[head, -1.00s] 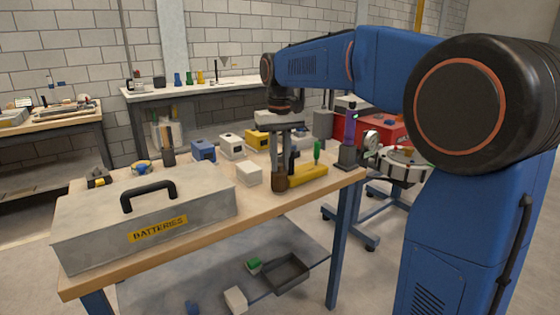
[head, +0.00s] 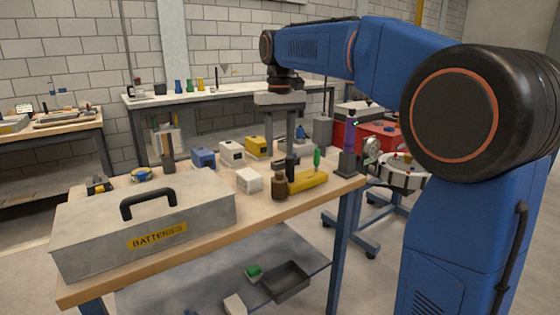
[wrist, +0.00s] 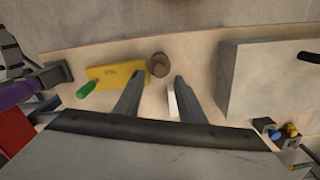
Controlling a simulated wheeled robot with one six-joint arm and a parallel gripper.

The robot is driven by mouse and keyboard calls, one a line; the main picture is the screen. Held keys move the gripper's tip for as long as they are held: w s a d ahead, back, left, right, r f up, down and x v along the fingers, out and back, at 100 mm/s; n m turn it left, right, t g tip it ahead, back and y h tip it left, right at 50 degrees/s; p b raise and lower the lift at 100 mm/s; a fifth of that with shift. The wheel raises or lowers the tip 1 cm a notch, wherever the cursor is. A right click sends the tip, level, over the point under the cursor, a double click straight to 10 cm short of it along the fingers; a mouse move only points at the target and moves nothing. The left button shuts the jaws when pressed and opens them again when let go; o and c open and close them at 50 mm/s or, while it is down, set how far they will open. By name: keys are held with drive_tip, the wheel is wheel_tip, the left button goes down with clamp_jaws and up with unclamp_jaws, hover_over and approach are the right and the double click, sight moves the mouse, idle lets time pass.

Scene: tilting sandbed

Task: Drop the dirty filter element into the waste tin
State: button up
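A brown, stepped cylinder (head: 279,185), which may be the dirty filter element, stands upright on the workbench beside a yellow holder. It also shows in the wrist view (wrist: 158,66), just beyond my fingertips. My gripper (head: 286,150) is above the bench, with its fingers apart. In the wrist view my gripper (wrist: 158,82) has nothing between its fingers, and the brown cylinder is clear of them. A grey cylindrical can (head: 322,129) stands at the bench's back right; it may be the waste tin, but I see no label.
A large grey BATTERIES case (head: 205,207) fills the bench's front left. The yellow holder (head: 309,181) with a green-handled tool, a white box (head: 249,180) and a purple device (head: 349,135) stand near my gripper. A red cabinet (head: 378,134) is beyond the bench.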

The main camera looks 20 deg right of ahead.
drive_tip(key=shift+r, duration=2.45)
